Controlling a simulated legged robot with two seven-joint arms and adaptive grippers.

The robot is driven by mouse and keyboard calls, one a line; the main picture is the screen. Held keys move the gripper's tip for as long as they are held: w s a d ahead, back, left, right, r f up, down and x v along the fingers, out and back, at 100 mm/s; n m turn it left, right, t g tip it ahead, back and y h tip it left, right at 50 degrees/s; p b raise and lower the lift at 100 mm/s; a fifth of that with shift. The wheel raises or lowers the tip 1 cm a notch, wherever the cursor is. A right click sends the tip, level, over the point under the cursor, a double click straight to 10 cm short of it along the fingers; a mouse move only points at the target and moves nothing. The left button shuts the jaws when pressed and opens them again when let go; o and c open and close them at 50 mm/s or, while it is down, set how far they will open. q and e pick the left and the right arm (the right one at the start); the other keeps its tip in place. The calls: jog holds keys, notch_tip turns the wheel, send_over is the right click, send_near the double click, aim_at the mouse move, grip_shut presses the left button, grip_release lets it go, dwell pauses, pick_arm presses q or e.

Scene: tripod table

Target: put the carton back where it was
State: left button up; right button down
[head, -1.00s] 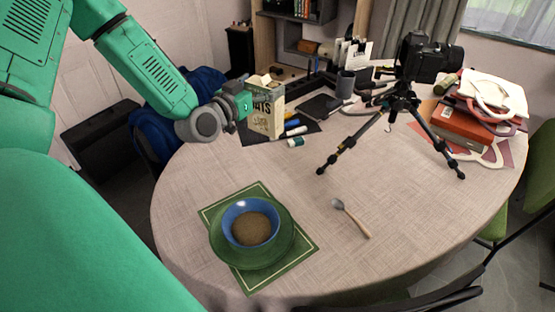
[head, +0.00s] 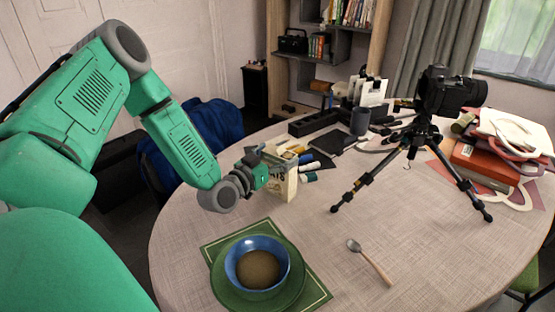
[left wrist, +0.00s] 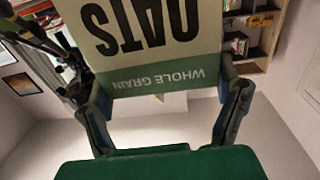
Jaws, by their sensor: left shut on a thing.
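The carton (head: 284,186), a pale oats box with a green band, is in my left gripper (head: 268,176) above or on the left back part of the table. I cannot tell whether its base touches the table. In the left wrist view, the carton (left wrist: 155,45) fills the top middle between the fingers (left wrist: 165,108), its lettering upside down in that picture. My left gripper is shut on it. My right gripper is not in view. A blue bowl (head: 257,241) with brown contents stands on a green plate (head: 291,297) in front of the carton.
The plate rests on a green placemat (head: 217,239). The table's middle (head: 340,235) is clear.

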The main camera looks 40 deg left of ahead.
pick_arm(q)
jog(key=shift+d, duration=0.6)
jog(key=o, duration=1.6)
jog(key=shift+d, duration=0.1)
jog(key=shift+a, duration=0.4)
jog(key=s, duration=0.8)
jog(key=s+p, duration=0.1)
jog(key=s, duration=0.3)
jog(key=shift+d, duration=0.35)
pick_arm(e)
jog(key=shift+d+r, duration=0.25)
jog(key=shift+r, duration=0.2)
pick_arm(q)
jog(key=shift+d+r, duration=0.1)
jog(key=shift+d, duration=0.05)
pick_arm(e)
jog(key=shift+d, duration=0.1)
